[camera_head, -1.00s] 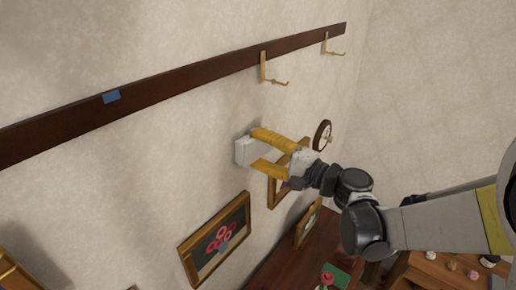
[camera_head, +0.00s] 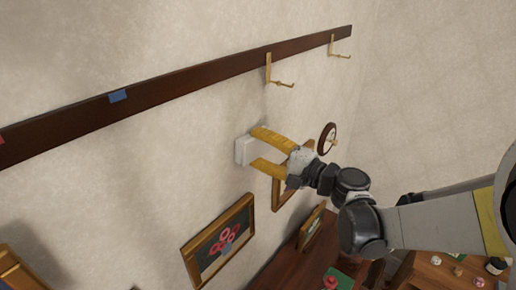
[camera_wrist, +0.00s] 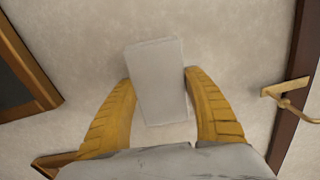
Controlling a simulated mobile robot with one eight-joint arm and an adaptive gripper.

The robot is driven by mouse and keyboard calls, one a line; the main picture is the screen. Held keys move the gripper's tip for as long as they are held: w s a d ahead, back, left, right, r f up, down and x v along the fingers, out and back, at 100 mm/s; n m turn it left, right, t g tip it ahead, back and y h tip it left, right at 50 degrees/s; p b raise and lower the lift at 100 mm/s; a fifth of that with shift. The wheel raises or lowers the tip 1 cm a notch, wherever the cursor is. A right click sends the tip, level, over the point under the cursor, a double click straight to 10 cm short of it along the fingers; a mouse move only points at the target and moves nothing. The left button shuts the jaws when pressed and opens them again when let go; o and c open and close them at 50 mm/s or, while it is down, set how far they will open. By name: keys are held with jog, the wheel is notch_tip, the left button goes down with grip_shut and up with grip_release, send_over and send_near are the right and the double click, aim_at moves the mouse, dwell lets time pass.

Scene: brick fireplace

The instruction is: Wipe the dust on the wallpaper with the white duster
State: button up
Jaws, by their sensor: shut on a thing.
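The white duster (camera_head: 243,150) is a pale block held between the yellow fingers of my gripper (camera_head: 262,153). In the wrist view the duster (camera_wrist: 159,82) sits between both fingers of my gripper (camera_wrist: 160,98), with its far end toward the wall. The cream wallpaper (camera_head: 180,160) is right at the duster in the head view; I cannot tell for sure whether they touch. Greyish darker patches (camera_head: 75,150) show on the wallpaper to the left; I cannot tell dust from shadow there. The duster's wall-side face is hidden.
A dark wooden rail (camera_head: 190,80) with brass hooks (camera_head: 270,75) runs above. A framed flower picture (camera_head: 220,240) hangs below left, another frame (camera_head: 279,192) is close behind the gripper, and a round clock-like thing (camera_head: 327,138) hangs right. A wooden cabinet (camera_head: 285,262) stands below.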

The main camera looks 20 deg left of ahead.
aim_at(267, 125)
jog(key=shift+w+d+b, duration=0.15)
jog(key=shift+w+d, duration=0.15)
jog(key=shift+w, duration=0.3)
jog(key=shift+w+d+b, duration=0.2)
jog(key=shift+w+d, duration=0.05)
jog(key=shift+w, duration=0.35)
jog(key=shift+w+d+b, duration=0.15)
jog(key=shift+w+d, duration=0.15)
jog(key=shift+w, duration=0.3)
jog(key=w, duration=0.2)
jog(key=w+d+b, duration=0.1)
jog(key=shift+w+d, duration=0.1)
jog(key=shift+w, duration=0.3)
jog(key=shift+s, duration=0.1)
